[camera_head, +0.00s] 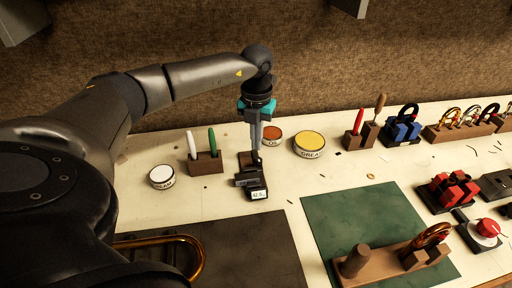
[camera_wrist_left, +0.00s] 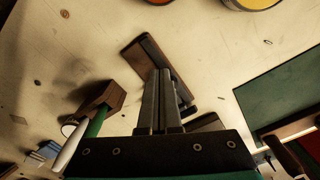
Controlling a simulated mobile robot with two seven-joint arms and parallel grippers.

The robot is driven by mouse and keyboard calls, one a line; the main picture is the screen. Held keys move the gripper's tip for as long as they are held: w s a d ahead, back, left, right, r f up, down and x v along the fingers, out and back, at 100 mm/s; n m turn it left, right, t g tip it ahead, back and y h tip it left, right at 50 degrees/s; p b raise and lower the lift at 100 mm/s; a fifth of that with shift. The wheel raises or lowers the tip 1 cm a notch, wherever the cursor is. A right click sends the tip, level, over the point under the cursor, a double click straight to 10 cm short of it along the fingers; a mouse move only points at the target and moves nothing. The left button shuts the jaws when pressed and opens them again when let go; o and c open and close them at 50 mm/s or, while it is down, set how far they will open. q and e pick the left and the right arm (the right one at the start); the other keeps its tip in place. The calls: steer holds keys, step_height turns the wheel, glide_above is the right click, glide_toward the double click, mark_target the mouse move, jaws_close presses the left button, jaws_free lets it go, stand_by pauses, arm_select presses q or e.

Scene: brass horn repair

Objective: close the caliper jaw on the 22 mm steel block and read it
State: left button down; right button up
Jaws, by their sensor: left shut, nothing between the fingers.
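The caliper (camera_head: 250,180) lies on the pale bench as a dark stand with a bar and a small lit display (camera_head: 259,195). The digits on the display are too small to read surely. My left gripper (camera_head: 257,148) points down at the caliper's far end, its fingers shut together with nothing between them. In the left wrist view the closed fingers (camera_wrist_left: 160,85) lie over the dark caliper base (camera_wrist_left: 144,52) and hide part of it. I cannot tell whether they touch it. I cannot make out the steel block separately from the caliper. My right gripper is not in view.
A wooden holder (camera_head: 206,164) with white and green handles stands left of the caliper. A white-lidded tin (camera_head: 161,177) is further left. Orange (camera_head: 271,133) and yellow (camera_head: 309,143) tins stand behind. A dark mat (camera_head: 230,245) and green mat (camera_head: 350,215) lie in front.

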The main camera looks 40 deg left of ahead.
mark_target(259, 158)
arm_select(q)
steer(key=shift+f, duration=0.2)
steer(key=shift+f+b, duration=0.75)
steer(key=shift+f, duration=0.55)
steer(key=shift+s+d+p, duration=0.9)
steer(key=shift+s+d, duration=0.1)
steer(key=shift+d, duration=0.3)
stand_by(1.0)
steer(key=shift+w+a, duration=0.15)
steer(key=shift+a, duration=0.05)
steer(key=shift+w+a, duration=0.2)
steer(key=shift+a, duration=0.05)
step_height(259, 158, up, 8)
steer(key=p, duration=0.6)
stand_by(0.4)
stand_by(0.5)
